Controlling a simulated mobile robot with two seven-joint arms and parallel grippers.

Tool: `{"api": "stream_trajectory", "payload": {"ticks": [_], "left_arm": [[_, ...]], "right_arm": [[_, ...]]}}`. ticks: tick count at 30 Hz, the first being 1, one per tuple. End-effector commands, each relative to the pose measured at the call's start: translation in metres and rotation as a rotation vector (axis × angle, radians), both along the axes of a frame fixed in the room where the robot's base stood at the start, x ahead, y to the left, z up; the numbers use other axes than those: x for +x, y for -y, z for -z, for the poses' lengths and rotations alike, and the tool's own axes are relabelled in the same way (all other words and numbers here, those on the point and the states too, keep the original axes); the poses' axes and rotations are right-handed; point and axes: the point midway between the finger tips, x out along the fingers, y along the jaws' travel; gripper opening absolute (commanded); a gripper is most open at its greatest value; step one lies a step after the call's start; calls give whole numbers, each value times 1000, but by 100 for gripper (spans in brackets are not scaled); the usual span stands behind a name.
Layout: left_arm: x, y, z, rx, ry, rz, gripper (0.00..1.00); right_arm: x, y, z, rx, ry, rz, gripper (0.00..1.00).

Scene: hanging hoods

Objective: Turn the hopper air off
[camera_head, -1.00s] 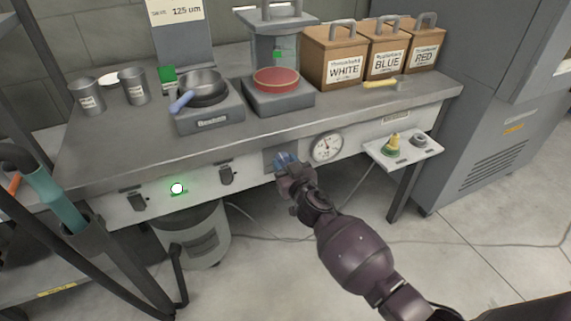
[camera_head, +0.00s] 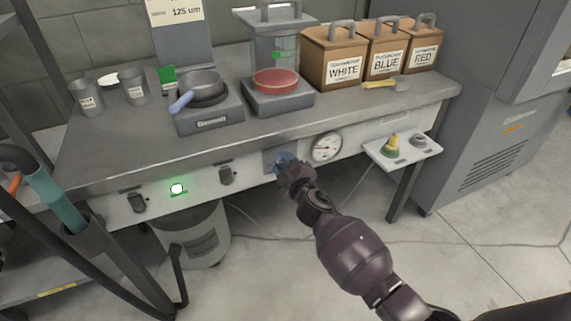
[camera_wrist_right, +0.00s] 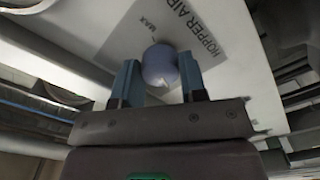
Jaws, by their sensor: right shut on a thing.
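The hopper air knob (camera_wrist_right: 160,66) is a rounded blue-grey knob on a grey plate marked "HOPPER AIR" and "MAX" in the right wrist view. In the head view the blue of the knob and fingertips shows on the front panel, left of the round gauge. My right gripper (camera_wrist_right: 157,82) has its two blue fingers on either side of the knob and is shut on it. In the head view my right gripper (camera_head: 286,165) hides most of the knob. The knob's pointer is not visible. My left gripper is not in view.
The front panel (camera_head: 240,172) also carries a round gauge (camera_head: 326,147), two dark switches and a lit green lamp (camera_head: 177,189). A small side shelf (camera_head: 425,151) with fittings juts out at the right. A grey bin (camera_head: 196,238) stands under the bench.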

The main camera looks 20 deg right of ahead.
Motion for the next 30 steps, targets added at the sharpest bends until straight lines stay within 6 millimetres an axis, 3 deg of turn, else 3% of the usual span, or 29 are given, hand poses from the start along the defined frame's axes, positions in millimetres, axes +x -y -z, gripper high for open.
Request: {"api": "stream_trajectory", "payload": {"ticks": [18, 30], "left_arm": [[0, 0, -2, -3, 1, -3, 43], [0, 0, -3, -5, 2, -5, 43]], "right_arm": [[0, 1, -1, -576, 19, 0, 15], [0, 1, -1, -817, 27, 1, 15]]}}
